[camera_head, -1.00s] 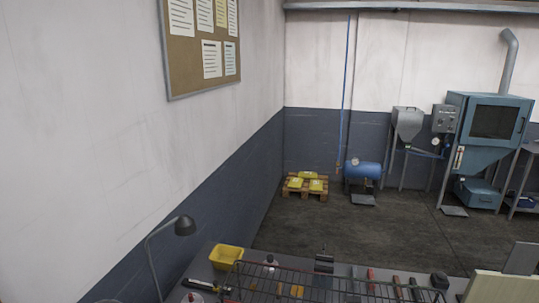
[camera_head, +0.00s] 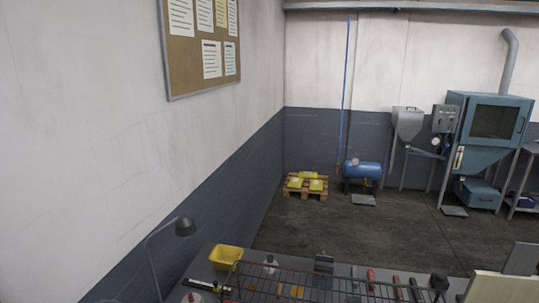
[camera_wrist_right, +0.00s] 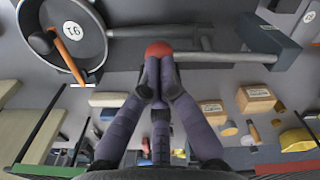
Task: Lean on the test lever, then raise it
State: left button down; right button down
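In the right wrist view, the test lever is a grey bar (camera_wrist_right: 225,58) with a red knob (camera_wrist_right: 158,48) at its left end. Whether the tips touch or press the knob I cannot tell. My left gripper is in neither view.
Wooden blocks (camera_wrist_right: 254,98), tools and a yellow bin (camera_wrist_right: 297,140) lie around the fingers in the wrist view. In the head view, a wire rack (camera_head: 330,278), a lamp (camera_head: 184,227) and a yellow bin (camera_head: 225,256) are on the bench.

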jog(key=shift+r+p, duration=2.4)
jog(key=shift+r, duration=1)
